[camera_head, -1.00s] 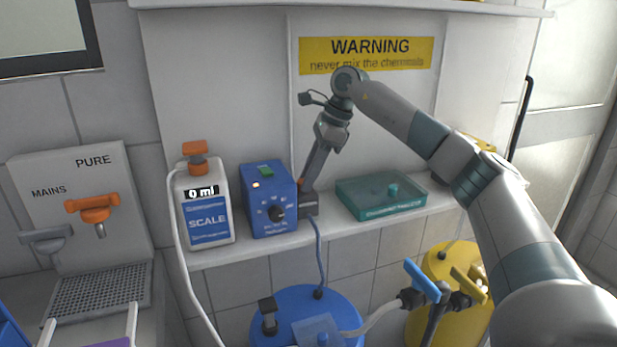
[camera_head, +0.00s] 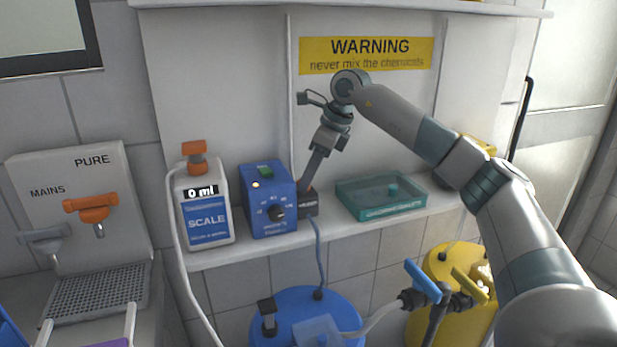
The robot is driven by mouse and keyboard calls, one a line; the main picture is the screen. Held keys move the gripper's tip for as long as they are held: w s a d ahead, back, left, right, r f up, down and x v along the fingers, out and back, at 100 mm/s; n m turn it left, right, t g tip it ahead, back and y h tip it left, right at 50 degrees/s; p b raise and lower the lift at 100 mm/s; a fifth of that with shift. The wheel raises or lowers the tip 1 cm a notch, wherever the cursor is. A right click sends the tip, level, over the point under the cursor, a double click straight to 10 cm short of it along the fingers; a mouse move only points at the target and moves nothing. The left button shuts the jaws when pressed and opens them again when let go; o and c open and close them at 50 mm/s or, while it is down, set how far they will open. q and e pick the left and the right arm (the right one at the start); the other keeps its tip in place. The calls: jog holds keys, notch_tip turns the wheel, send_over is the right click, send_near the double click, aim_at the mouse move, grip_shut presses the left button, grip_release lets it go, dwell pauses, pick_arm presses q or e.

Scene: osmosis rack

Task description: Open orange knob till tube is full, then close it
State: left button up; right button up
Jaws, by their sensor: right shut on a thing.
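The orange knob (camera_head: 90,206) sits on the PURE tap panel at the left. A second orange knob (camera_head: 194,149) tops the white SCALE bottle (camera_head: 206,214), which reads 0 ml. A pale tube (camera_head: 176,235) runs down from the bottle's top. My right gripper (camera_head: 308,204) is beside the right side of the blue box (camera_head: 267,199), low on the shelf. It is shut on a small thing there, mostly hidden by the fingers. A blue hose (camera_head: 318,255) runs from just below it to the blue barrel. My left gripper is out of view.
A teal box (camera_head: 378,206) stands on the shelf right of my right gripper. The blue barrel (camera_head: 285,303) and yellow barrel (camera_head: 428,322) stand below, with a blue valve handle (camera_head: 422,282) and a yellow one (camera_head: 469,285). A grey MAINS tap (camera_head: 46,236) is left of the orange one.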

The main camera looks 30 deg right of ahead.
jog(key=o, duration=1.1)
jog(key=shift+c, duration=0.2)
jog(key=shift+n, duration=0.3)
